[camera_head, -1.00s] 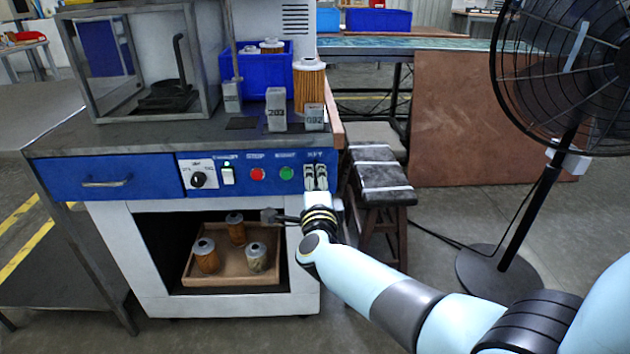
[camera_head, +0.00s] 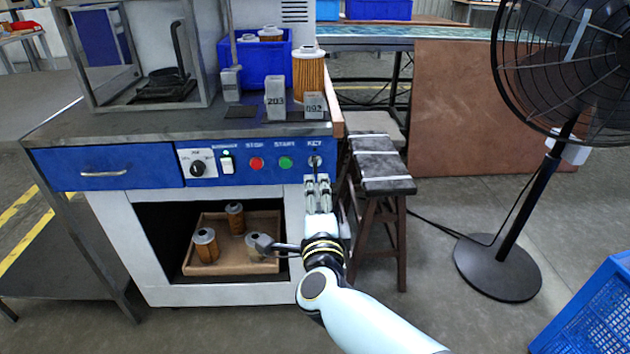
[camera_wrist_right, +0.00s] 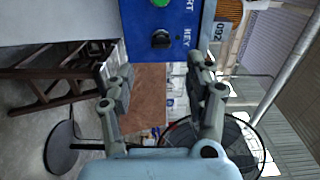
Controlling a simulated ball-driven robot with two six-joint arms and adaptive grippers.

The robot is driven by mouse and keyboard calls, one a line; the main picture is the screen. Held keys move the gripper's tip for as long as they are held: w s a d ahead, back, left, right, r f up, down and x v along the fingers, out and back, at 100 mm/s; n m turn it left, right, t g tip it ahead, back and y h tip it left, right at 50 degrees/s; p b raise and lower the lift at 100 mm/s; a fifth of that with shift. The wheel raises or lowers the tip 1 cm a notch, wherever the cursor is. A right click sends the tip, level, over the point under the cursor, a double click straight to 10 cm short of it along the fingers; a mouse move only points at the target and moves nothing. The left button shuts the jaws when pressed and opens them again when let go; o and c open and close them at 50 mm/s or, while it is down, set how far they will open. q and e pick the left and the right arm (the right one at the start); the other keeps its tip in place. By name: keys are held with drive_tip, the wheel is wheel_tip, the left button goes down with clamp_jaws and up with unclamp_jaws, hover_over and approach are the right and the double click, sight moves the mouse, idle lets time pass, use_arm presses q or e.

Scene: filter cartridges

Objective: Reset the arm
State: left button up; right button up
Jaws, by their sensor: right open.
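My right gripper (camera_head: 317,186) is in front of the blue control panel (camera_head: 222,184), just below the key switch (camera_head: 315,161). Its jaws are open and empty, with a gap between the two fingers. In the right wrist view the open fingers (camera_wrist_right: 160,82) frame the gap, and the key switch (camera_wrist_right: 160,39) labelled KEY shows beyond them, apart from the fingers. My left gripper is not in view.
A tray (camera_head: 232,269) with 3 filter cartridges sits in the open lower bay. A blue bin (camera_head: 262,68), a tall cartridge (camera_head: 308,75) and grey numbered blocks (camera_head: 275,98) stand on the worktop. A stool (camera_head: 381,170), fan (camera_head: 560,150) and blue crate (camera_head: 590,310) are to the right.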

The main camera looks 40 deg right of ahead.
drive_tip(key=shift+v, duration=1.25)
drive_tip(key=s+a+f+n+g+y, duration=0.1)
drive_tip(key=s+f+n+g+y, duration=0.25)
drive_tip(key=s+f+n, duration=0.65)
drive_tip(key=s+f+n+g+y, duration=0.2)
drive_tip(key=s+f+n+y, duration=0.25)
drive_tip(key=s+f, duration=1)
drive_tip(key=s+d+f+n+g, duration=0.1)
drive_tip(key=s+f+n+g, duration=0.3)
drive_tip(key=s+f, duration=0.3)
drive_tip(key=s+d+f+n+g, duration=0.1)
drive_tip(key=s+f+n+g, duration=0.4)
drive_tip(key=s, duration=1.1)
wheel_tip(320, 180, down, 2)
drive_tip(key=shift+d+n, duration=0.25)
drive_tip(key=shift+n, duration=0.2)
